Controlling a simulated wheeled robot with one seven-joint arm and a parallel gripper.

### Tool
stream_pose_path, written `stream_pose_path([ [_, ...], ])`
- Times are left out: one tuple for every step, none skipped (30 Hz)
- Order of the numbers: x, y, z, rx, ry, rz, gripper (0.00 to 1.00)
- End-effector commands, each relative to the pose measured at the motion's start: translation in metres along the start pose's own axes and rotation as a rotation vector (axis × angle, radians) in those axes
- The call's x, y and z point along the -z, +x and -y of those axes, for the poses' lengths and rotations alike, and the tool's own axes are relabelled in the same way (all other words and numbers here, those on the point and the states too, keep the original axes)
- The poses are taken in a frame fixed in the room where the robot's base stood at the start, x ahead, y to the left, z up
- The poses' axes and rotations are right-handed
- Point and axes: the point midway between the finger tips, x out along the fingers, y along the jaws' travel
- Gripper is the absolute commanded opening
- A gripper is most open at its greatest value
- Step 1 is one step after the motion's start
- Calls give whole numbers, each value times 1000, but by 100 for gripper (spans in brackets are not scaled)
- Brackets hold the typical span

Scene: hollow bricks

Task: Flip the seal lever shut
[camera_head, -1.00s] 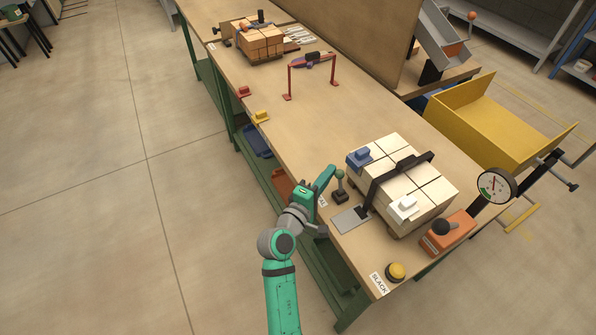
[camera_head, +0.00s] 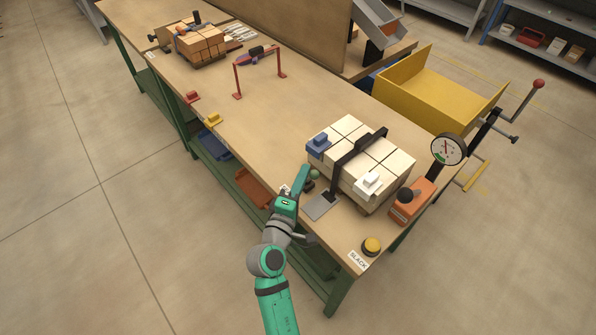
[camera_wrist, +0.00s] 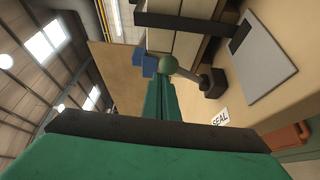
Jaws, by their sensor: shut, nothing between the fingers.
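The seal lever (camera_head: 314,175) is a short dark stalk with a green ball knob, standing at the near bench edge beside a flat grey plate (camera_head: 321,206). In the wrist view its knob (camera_wrist: 168,62) is just past my fingertips, and its stalk runs right to a dark base. A "SEAL" label (camera_wrist: 221,117) lies near the base. My gripper (camera_head: 304,169) has its green fingers shut and empty, close beside the knob. I cannot tell whether they touch. Cream bricks (camera_head: 395,160) with a black strap (camera_head: 345,165) around them stand just behind the lever.
A blue corner piece (camera_head: 319,143) and a white one (camera_head: 369,184) sit on the bricks. The bench left of the bricks is mostly clear.

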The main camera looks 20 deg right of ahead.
Motion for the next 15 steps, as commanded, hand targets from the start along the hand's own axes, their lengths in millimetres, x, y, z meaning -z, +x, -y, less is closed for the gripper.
stream_pose_path([
  [-2,-1,0,0,0,1,0],
  [-2,-1,0,0,0,1,0],
  [-3,-1,0,0,0,1,0],
  [-3,-1,0,0,0,1,0],
  [-3,-2,0,0,0,1,0],
  [-4,-2,0,0,0,1,0],
  [-4,-2,1,0,0,2,0],
  [-5,-2,1,0,0,2,0],
  [-5,-2,1,0,0,2,0],
  [-5,-2,1,0,0,2,0],
  [-5,-2,1,0,0,2,0],
  [-5,-2,1,1,-1,2,0],
  [-4,-2,1,1,-1,2,0],
  [-4,-3,1,1,-1,2,0],
  [-4,-3,1,1,-1,1,0],
])
